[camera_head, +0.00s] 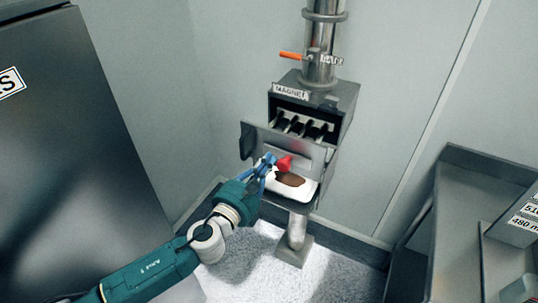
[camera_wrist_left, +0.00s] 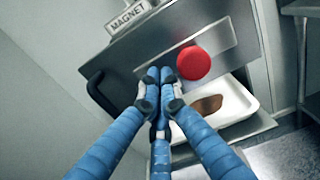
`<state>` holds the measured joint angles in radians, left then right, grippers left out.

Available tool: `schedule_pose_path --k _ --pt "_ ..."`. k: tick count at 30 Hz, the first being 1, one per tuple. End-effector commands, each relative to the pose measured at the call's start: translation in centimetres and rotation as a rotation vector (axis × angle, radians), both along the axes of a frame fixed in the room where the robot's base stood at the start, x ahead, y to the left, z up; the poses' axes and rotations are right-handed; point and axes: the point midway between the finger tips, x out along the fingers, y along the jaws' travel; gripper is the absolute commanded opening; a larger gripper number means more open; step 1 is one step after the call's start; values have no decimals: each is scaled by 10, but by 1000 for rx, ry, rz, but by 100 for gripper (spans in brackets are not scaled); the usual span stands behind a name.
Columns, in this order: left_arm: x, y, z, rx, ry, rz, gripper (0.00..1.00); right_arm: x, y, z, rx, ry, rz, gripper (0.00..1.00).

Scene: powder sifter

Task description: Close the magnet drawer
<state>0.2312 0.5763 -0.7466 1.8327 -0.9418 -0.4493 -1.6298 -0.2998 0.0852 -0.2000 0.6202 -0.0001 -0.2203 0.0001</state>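The magnet drawer (camera_head: 284,146) is a grey metal front pulled out from the box labelled MAGNET (camera_head: 345,98). Several magnet rods (camera_head: 301,125) show in the gap behind it. A red round knob (camera_head: 284,163) is on the drawer front, and it also shows in the wrist view (camera_wrist_left: 193,63). A dark handle (camera_head: 247,141) is at the front's left side. My left gripper (camera_head: 269,161) is at the drawer front, just left of the red knob. Its blue fingertips (camera_wrist_left: 159,76) are together with nothing visible between them; contact with the front is unclear. My right gripper is out of view.
A white tray (camera_head: 308,192) with brown powder sits below the drawer front. A steel pipe (camera_head: 320,65) with an orange lever (camera_head: 291,55) rises above the box. A dark cabinet (camera_head: 75,140) is at left, a metal bench (camera_head: 455,190) at right.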

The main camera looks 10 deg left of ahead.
Motion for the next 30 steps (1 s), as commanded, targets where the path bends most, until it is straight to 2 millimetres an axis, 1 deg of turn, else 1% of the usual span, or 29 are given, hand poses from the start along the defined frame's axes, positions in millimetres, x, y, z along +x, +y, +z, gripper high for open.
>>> schedule_pose_path --k 1,5,12,17,20,23,25,30 --pt "5 -1 1 -1 0 2 0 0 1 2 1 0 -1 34" --pt "13 -4 0 -1 0 0 0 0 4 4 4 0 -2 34" --pt "14 -4 -1 -1 1 0 0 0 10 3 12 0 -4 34" --pt "15 -4 -1 -1 0 1 0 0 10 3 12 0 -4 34" --pt "20 -6 0 0 0 1 0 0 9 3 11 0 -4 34" --pt "32 -10 1 -1 -2 2 0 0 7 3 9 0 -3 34" --pt "46 -15 1 -1 -3 2 0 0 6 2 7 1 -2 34" --pt "87 -28 1 -2 -5 2 0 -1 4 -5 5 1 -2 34"
